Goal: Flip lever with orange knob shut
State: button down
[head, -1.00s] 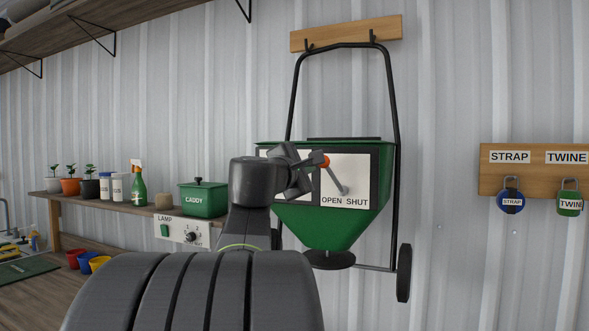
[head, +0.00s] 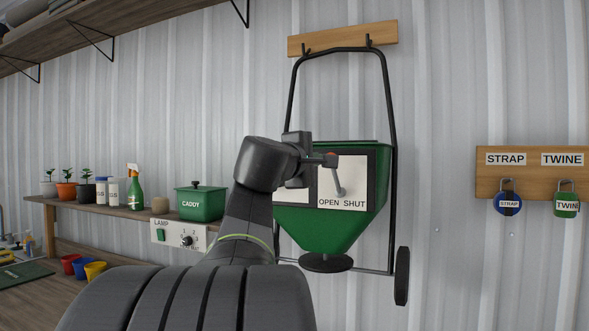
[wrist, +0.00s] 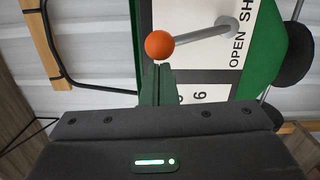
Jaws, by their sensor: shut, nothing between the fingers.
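The green spreader (head: 318,229) hangs on the wall with a white panel (head: 362,172) marked OPEN at left and SHUT at right. Its grey lever (head: 338,180) rises from a pivot above the words and leans slightly left of upright. The orange knob (head: 331,155) is mostly hidden behind my gripper (head: 330,160) in the head view. In the wrist view the knob (wrist: 159,45) shows whole, just beyond the tips of my shut, empty gripper (wrist: 157,68). The tips are at or against the knob's left side; exact contact is unclear.
A shelf at left holds a green caddy (head: 201,203), a spray bottle (head: 135,187) and potted plants. A lamp switch panel (head: 178,236) is below it. The spreader's black handle frame (head: 391,130) rises around the panel. Padlocks hang on a board (head: 532,172) at right.

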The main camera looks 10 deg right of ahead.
jog(key=shift+s+d+r+m+y+b, duration=0.15)
jog(key=shift+s+d+m+b, duration=0.25)
jog(key=shift+s+d+m, duration=0.65)
jog(key=shift+s+d+r+m+y+b, duration=0.15)
jog(key=shift+d+m+b, duration=0.45)
jog(key=shift+m, duration=1)
jog(key=shift+s+d+r+m+b, duration=0.2)
jog(key=shift+s+d+m, duration=0.35)
jog(key=shift+d+m, duration=0.6)
jog(key=shift+a+m, duration=0.2)
jog(key=shift+m, duration=0.1)
